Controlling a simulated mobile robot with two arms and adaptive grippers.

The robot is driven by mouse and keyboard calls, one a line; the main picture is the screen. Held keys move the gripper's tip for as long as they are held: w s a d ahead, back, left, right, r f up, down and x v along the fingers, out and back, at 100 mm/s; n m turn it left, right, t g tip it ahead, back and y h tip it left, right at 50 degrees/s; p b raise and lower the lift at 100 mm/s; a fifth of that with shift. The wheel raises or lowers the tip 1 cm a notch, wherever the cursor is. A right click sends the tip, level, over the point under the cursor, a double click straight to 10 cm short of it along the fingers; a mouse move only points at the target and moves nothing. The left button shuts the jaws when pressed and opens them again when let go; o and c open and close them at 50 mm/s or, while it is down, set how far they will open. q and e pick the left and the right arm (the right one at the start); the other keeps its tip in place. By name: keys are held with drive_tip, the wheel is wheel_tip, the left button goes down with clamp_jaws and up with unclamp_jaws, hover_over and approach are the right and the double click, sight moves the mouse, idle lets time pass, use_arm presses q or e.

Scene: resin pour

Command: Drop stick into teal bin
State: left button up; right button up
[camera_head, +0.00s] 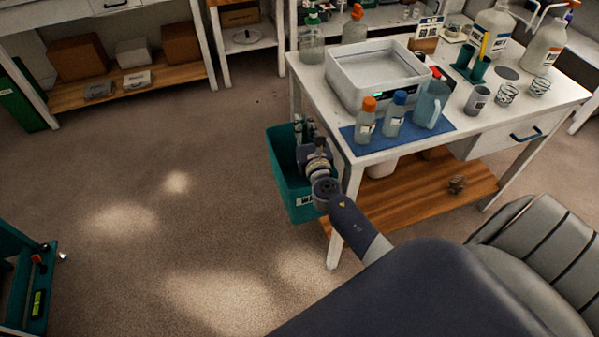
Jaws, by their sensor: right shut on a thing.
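The teal bin (290,195) hangs at or stands by the left end of the white workbench, with a white label low on its front. My right gripper (303,126) is over the bin's opening, reached from the lower right by my grey and dark blue arm. The gripper is small in view and partly hidden by its own wrist. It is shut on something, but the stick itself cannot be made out. My left gripper is not in view.
The white workbench (465,115) holds a white tray-like device (380,72), bottles with orange and blue caps on a blue mat (436,124), a pitcher and cups. A grey chair (530,250) stands at right.

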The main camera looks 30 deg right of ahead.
drive_tip(key=o, duration=0.8)
drive_tip(key=shift+o, duration=0.2)
drive_tip(key=shift+s, duration=0.1)
drive_tip(key=v, duration=1.2)
